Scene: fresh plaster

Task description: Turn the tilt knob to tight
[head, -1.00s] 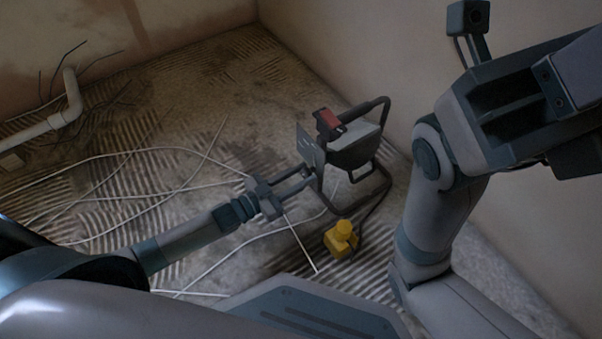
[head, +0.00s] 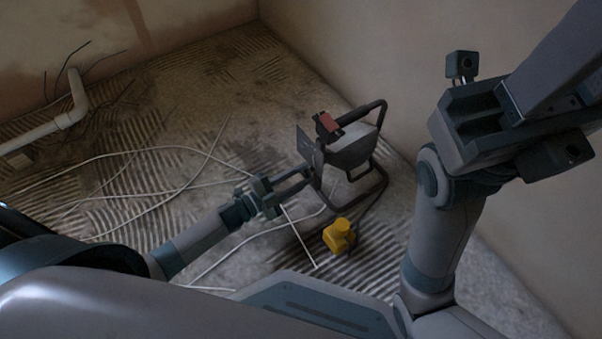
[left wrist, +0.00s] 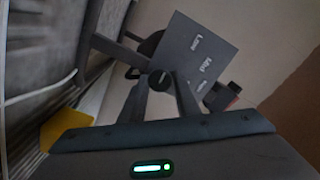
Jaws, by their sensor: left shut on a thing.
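The work lamp (head: 350,150) stands on the floor in a black tube frame against the right wall. A grey label plate (left wrist: 195,60) on its side carries the lettering "Loose", "Mid" and a third word too blurred to read. The dark round tilt knob (left wrist: 160,80) sits beside the plate, with a pale mark on its face; I cannot tell which word it points to. My left gripper (head: 305,175) reaches the near side of the lamp. It is shut on the knob, a finger on each side in the left wrist view.
A yellow plug-like block (head: 339,236) lies on the floor just in front of the lamp. White cables (head: 160,150) lie across the ridged floor. A grey pipe (head: 60,122) with loose wires stands at the far left. The right wall (head: 360,60) is close behind the lamp.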

